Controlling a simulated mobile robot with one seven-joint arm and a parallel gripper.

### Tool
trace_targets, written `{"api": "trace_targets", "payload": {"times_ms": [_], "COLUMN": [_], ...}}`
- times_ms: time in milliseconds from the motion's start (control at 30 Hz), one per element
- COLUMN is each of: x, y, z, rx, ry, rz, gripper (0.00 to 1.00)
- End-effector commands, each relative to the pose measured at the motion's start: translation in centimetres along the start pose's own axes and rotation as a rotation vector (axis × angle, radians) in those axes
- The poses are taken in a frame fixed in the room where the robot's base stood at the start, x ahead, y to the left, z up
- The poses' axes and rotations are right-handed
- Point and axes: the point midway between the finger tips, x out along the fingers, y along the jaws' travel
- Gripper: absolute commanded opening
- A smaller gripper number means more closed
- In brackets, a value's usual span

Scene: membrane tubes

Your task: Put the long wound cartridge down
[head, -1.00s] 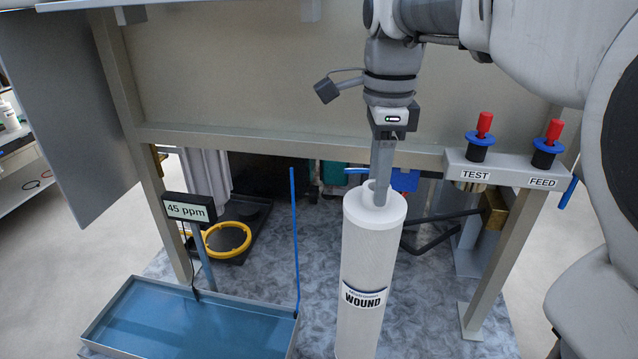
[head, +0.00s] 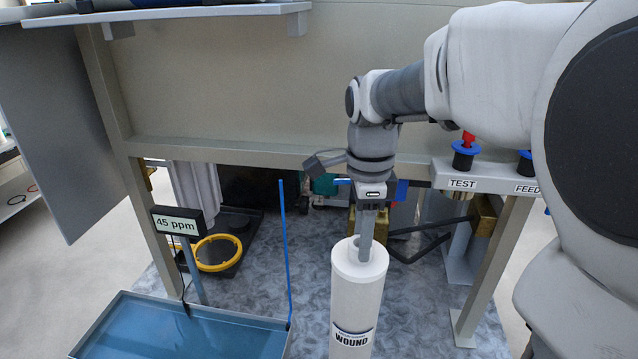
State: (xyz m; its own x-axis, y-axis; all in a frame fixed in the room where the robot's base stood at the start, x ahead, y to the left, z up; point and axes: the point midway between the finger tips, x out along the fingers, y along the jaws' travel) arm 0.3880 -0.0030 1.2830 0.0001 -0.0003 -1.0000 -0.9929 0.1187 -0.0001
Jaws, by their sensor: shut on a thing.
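The long wound cartridge (head: 354,305) is a white upright cylinder with a "WOUND" label, in the lower middle of the head view. My gripper (head: 367,243) is above it, pointing down, with its fingers at the hole in the cartridge's top end. It is shut on the cartridge there. The fingertips are hidden inside or behind the rim. The cartridge's lower end is cut off by the picture's bottom edge, so I cannot tell whether it touches the floor.
A blue tray (head: 190,335) lies at lower left, with a blue rod (head: 285,255) at its right corner and a "45 ppm" display (head: 179,221) behind it. A yellow ring (head: 216,252) lies farther back. The TEST and FEED valve bracket (head: 470,178) stands right. Patterned floor right of the cartridge is clear.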

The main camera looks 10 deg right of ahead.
Motion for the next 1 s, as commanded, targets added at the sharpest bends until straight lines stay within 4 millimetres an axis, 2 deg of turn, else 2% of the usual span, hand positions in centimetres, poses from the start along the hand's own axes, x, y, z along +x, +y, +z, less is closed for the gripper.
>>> {"api": "trace_targets", "payload": {"times_ms": [67, 100, 267, 533, 667, 767, 1000], "x": [0.2, 0.3, 0.2, 0.2, -0.5, -2.0, -7.3], "y": [0.0, 0.0, 0.0, 0.0, -0.1, -0.1, -0.1], "z": [0.0, 0.0, 0.0, 0.0, 0.0, 0.0, 0.0], "rx": [0.000, 0.000, 0.000, 0.000, 0.000, 0.000, 0.000], "ry": [0.000, 0.000, 0.000, 0.000, 0.000, 0.000, -0.001], "rz": [-0.002, 0.000, 0.000, 0.000, -0.002, -0.003, -0.005], "gripper": [0.00, 0.55, 0.83, 0.83, 0.83, 0.83, 0.83]}}
